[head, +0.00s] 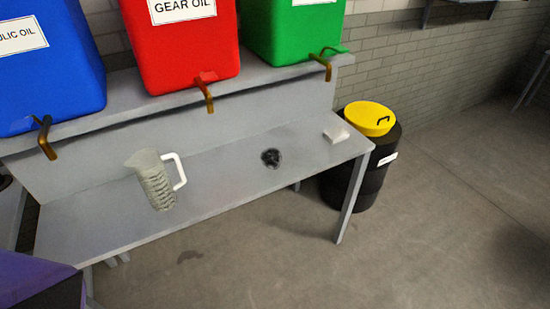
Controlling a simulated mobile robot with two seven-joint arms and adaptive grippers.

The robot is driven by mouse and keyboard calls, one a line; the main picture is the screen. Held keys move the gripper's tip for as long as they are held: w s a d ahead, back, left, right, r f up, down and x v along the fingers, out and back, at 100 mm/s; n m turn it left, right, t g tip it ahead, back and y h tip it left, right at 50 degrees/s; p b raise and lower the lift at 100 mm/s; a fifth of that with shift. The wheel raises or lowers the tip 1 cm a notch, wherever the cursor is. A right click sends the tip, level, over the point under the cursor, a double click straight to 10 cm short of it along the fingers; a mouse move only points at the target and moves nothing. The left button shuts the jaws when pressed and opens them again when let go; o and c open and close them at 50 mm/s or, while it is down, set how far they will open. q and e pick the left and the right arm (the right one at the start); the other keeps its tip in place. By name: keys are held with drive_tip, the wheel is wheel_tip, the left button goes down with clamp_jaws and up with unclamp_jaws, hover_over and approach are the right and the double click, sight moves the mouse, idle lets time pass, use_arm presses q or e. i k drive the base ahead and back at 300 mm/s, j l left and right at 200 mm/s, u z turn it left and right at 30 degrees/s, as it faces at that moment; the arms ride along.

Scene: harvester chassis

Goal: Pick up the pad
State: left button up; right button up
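A small white block-like stack (337,132), which looks like the pad, lies at the right end of the grey bench top (225,170), close to its edge. Nothing touches it from above. No gripper shows in the head view, so I cannot see whether either one is open or shut.
A clear measuring jug (155,182) with a white handle stands on the bench at left. A small round black thing (271,158) lies mid-bench. Blue (50,65), red (180,50) and green (295,32) tanks sit on the shelf above. A black bin with yellow lid (370,117) stands right.

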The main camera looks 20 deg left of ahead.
sight(335, 136)
drive_tip(key=i+l+u, duration=0.1)
drive_tip(key=u, duration=0.55)
drive_tip(key=i+l+u, duration=0.2)
drive_tip(key=l+u, duration=0.2)
drive_tip(key=l, duration=0.25)
drive_tip(key=i+l+u, duration=0.2)
drive_tip(key=k+l, duration=0.1)
